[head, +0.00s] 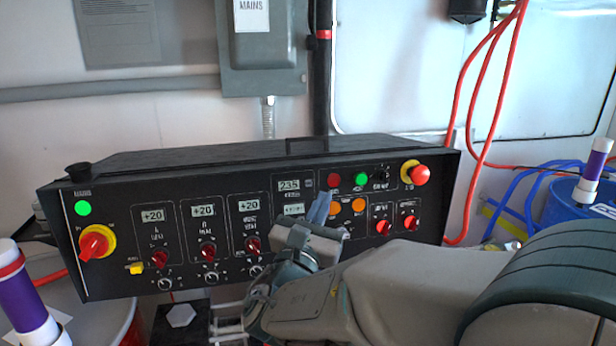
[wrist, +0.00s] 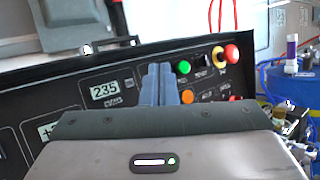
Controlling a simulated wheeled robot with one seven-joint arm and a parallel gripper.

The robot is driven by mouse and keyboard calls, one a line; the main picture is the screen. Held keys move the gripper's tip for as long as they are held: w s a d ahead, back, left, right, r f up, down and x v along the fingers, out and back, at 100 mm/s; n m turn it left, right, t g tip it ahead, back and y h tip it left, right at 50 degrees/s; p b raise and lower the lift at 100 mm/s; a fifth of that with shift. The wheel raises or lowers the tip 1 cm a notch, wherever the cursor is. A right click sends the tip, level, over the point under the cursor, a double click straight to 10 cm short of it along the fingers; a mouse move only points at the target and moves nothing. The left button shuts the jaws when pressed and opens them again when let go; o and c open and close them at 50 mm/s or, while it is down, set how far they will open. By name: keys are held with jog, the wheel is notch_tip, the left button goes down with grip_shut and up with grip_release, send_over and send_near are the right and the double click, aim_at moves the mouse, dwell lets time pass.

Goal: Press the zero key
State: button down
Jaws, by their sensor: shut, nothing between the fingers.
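The black control panel (head: 120,270) carries displays, buttons and knobs. Its labels are too small to read, so I cannot tell which control is the zero key. A display reading 235 (head: 289,185) has a small dark control (head: 308,183) at its right. Right of that are a red button (head: 334,180), a green button (head: 361,179) and an orange button (head: 359,205). My gripper (head: 320,207) is shut and empty, its blue-grey fingers in front of the panel right of the lower display. In the wrist view the fingers (wrist: 159,83) hide part of the panel; contact cannot be told.
A red mushroom button on a yellow collar (head: 420,175) projects at the panel's upper right. Red knobs (head: 382,227) are below it. A large red knob (head: 97,242) is at the left. Red hoses (head: 486,150) hang at the right, near a blue drum (head: 590,203).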

jog(key=shift+w, duration=0.15)
send_near(309, 183)
jog(key=w+d+r, duration=0.3)
jog(key=d, duration=0.1)
jog(key=shift+w+a+r, duration=0.1)
jog(key=shift+w+a, duration=0.15)
jog(key=shift+w, duration=0.5)
dwell(1.5)
jog(key=shift+w+a+b, duration=0.1)
jog(key=shift+w+b, duration=0.25)
jog(key=shift+w, duration=0.05)
jog(key=shift+w+a, duration=0.15)
jog(key=shift+w, duration=0.25)
dwell(0.5)
jog(key=shift+s, duration=0.15)
jog(key=shift+s+d+b, duration=0.25)
jog(key=shift+s+b, duration=0.2)
jog(key=shift+s, duration=0.2)
